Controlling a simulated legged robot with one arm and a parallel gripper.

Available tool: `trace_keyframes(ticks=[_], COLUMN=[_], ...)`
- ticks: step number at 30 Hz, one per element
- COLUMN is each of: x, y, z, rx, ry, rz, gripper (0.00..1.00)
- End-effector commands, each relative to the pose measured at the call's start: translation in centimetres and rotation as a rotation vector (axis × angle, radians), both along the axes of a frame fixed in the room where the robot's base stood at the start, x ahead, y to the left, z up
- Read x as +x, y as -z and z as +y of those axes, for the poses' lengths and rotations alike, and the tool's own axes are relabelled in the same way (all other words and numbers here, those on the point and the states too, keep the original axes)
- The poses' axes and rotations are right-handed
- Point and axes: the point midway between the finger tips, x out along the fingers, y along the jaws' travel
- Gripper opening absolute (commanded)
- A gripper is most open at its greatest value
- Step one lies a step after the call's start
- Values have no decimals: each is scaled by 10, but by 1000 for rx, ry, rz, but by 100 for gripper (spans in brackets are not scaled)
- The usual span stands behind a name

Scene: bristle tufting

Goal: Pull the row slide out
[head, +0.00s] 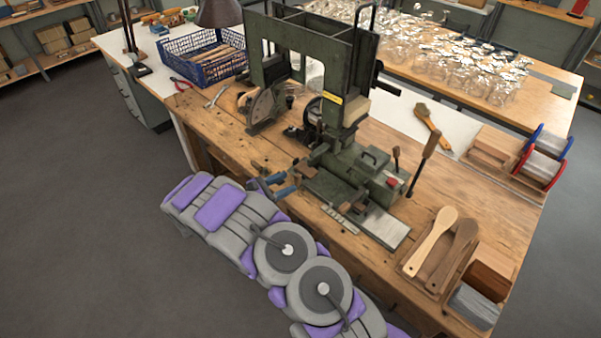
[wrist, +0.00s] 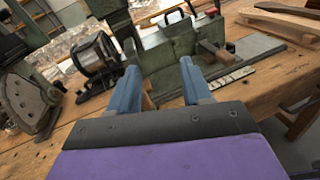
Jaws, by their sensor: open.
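The green tufting machine (head: 345,110) stands on the wooden workbench. Its low front part holds a green block (head: 365,175), a pale flat plate (head: 388,230) and brown wooden grips (head: 352,200). I cannot tell for sure which of these is the row slide. My gripper (head: 284,184) has blue fingers and is at the bench's front edge, left of this low part. In the wrist view my gripper (wrist: 160,78) is open, with its fingers pointing at the machine's green base (wrist: 168,65). A small brown piece (wrist: 148,102) shows between the fingers; no contact is visible.
Two wooden brush bodies (head: 440,245) lie in a tray at the right. A blue crate (head: 200,62), red pliers (head: 180,84) and a lamp stand at the left. A dark lever (head: 422,162) rises right of the block.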

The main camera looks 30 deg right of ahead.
Motion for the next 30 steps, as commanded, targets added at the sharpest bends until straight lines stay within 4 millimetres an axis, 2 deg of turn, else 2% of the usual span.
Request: trace_keyframes(ticks=[1,6,10,14,20,30], x=[7,24,29,32,39,61], y=[18,60,80,89,90,90], z=[9,37,50,55,37,-26], rx=[-18,-61,-78,-85,-86,-84], ry=[-42,-158,-211,-234,-234,-232], rz=[29,94,121,133,133,131], gripper=[49,49,49,49,49,49])
